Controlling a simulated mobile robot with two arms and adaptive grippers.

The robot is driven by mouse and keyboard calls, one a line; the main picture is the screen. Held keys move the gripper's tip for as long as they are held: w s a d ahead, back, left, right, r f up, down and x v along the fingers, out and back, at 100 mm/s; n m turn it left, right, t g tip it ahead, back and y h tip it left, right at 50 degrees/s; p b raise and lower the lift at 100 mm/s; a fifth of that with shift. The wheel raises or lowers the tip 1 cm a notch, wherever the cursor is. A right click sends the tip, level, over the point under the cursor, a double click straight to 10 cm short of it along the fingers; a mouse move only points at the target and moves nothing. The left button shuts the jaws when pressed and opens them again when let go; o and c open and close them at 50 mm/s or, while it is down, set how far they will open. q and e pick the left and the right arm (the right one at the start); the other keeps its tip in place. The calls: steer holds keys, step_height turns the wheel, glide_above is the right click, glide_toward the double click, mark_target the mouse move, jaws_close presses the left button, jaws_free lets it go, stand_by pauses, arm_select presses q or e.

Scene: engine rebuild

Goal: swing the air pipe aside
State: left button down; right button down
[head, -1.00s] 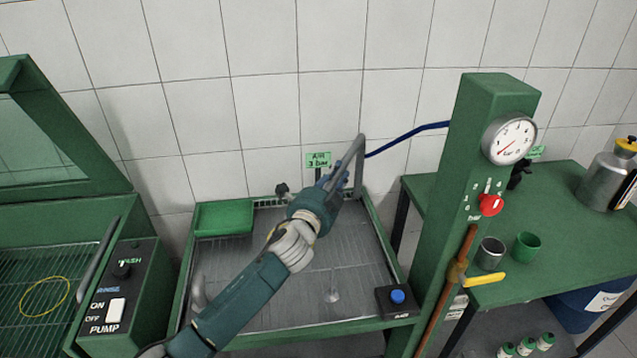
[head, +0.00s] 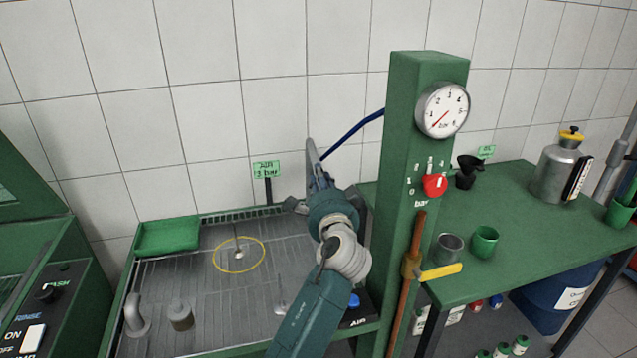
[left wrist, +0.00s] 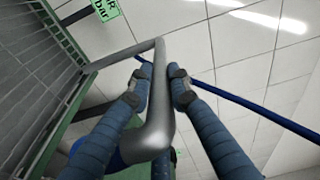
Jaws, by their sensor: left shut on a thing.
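The grey bent air pipe (head: 314,160) rises behind the right part of the drain tray, close to the green pillar. It also shows in the left wrist view (left wrist: 152,125), running between the two blue fingers with a bend at its near end. My left gripper (head: 322,187) is shut on the pipe; in the left wrist view its fingers (left wrist: 160,88) lie on both sides of it. In the head view my arm hides the pipe's lower part and the tray's right side. My right gripper is not in view.
The drain tray (head: 205,290) holds a yellow ring (head: 217,262) around a small post, a green dish (head: 168,237) and a grey cylinder (head: 180,316). The green pillar (head: 398,150) with its gauge (head: 443,110) stands right of my arm. A blue hose (head: 350,133) runs from it.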

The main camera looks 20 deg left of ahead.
arm_select(q)
steer(key=shift+f, duration=0.15)
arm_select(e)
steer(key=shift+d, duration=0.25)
arm_select(q)
steer(key=c, duration=1.6)
jaws_free()
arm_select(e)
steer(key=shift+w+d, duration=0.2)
arm_select(q)
step_height(320, 180, up, 10)
steer(key=shift+r, duration=0.1)
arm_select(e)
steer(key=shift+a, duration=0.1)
